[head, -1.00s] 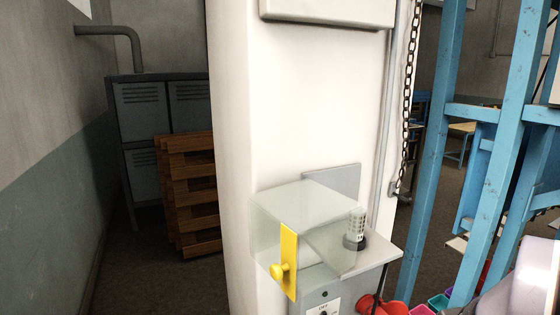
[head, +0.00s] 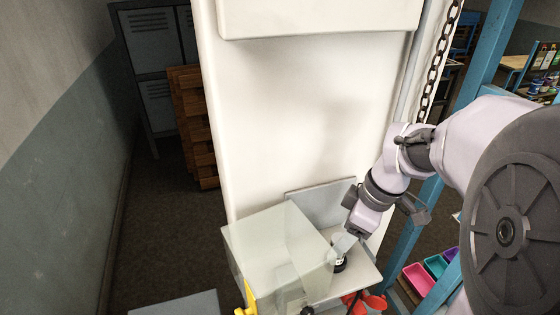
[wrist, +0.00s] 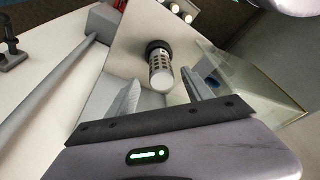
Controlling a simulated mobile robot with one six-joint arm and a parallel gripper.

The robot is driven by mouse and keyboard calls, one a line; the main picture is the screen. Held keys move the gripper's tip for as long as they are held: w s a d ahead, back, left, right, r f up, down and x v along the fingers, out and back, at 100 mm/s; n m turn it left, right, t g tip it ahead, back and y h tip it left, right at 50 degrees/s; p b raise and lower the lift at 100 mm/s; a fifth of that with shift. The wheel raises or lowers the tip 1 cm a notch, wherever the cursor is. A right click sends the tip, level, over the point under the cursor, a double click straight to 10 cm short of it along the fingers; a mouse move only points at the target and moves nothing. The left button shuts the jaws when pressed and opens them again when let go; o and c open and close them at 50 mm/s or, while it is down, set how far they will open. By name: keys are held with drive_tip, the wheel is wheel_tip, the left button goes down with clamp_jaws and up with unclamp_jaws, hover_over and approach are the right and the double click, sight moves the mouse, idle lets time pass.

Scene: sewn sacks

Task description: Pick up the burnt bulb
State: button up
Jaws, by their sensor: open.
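The bulb is a pale grey perforated cylinder in a dark round socket; it shows in the wrist view (wrist: 161,72) at upper middle. In the head view the bulb (head: 339,264) stands on a grey shelf (head: 362,278), partly hidden by my gripper. My gripper (head: 345,243) comes down from the upper right, close to the bulb. In the wrist view my gripper's (wrist: 161,80) two fingers are apart, one on each side of the bulb's near end. I see no clear contact.
A clear box (head: 270,245) with a yellow handle (head: 248,298) stands just left of the bulb; its clear pane (wrist: 265,78) is near the right finger. A white column (head: 300,120) rises behind. Red containers (head: 373,303) lie low to the right. A blue frame (head: 432,190) stands farther right.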

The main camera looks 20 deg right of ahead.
drive_tip(key=p+x, duration=0.1)
drive_tip(key=x, duration=0.4)
drive_tip(key=shift+a, duration=0.25)
drive_tip(key=shift+w+f, duration=0.1)
drive_tip(key=shift+f, duration=0.1)
drive_tip(key=shift+s+r, duration=0.1)
drive_tip(key=shift+s, duration=0.15)
drive_tip(key=c, duration=0.5)
drive_tip(key=shift+w, duration=0.1)
clamp_jaws()
